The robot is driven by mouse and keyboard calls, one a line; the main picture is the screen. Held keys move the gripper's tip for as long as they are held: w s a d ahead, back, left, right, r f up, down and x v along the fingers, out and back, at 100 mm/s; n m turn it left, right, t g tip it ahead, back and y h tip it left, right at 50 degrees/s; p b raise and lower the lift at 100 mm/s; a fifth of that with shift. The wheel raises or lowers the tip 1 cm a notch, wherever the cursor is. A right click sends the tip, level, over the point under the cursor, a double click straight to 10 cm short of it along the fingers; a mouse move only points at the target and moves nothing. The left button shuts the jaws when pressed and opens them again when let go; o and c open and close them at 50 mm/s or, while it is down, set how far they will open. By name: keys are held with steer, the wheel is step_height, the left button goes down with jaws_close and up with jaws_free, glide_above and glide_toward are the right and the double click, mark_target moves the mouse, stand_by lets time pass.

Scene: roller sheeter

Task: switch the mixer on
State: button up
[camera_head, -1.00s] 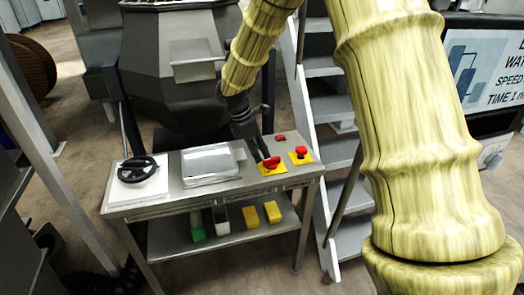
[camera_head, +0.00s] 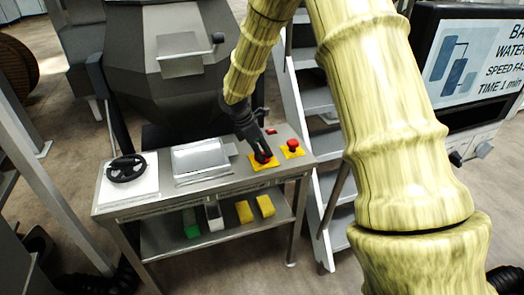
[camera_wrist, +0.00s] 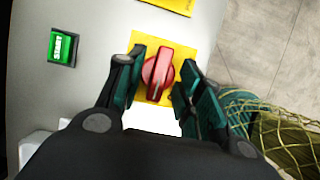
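A red rotary knob on a yellow plate (camera_head: 259,167) sits on the steel control table. In the wrist view the knob (camera_wrist: 158,73) lies between my two fingers. My gripper (camera_wrist: 164,70) is open around it, one finger on each side; the left finger is very close, and I cannot tell if it touches. In the head view my gripper (camera_head: 261,150) is directly over the knob and partly hides it. A green START button (camera_wrist: 62,47) shows left of the knob in the wrist view. The grey mixer body (camera_head: 175,65) stands behind the table.
A second red knob (camera_head: 292,145) on a yellow plate is right of my gripper. A tilted panel (camera_head: 201,158) and a black handwheel (camera_head: 126,168) are to the left. Metal steps (camera_head: 318,100) stand close on the right. The lower shelf holds yellow blocks (camera_head: 244,211).

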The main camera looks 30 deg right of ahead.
steer(key=shift+d+f, duration=0.15)
steer(key=shift+f, duration=0.2)
steer(key=shift+s, duration=0.1)
jaws_close()
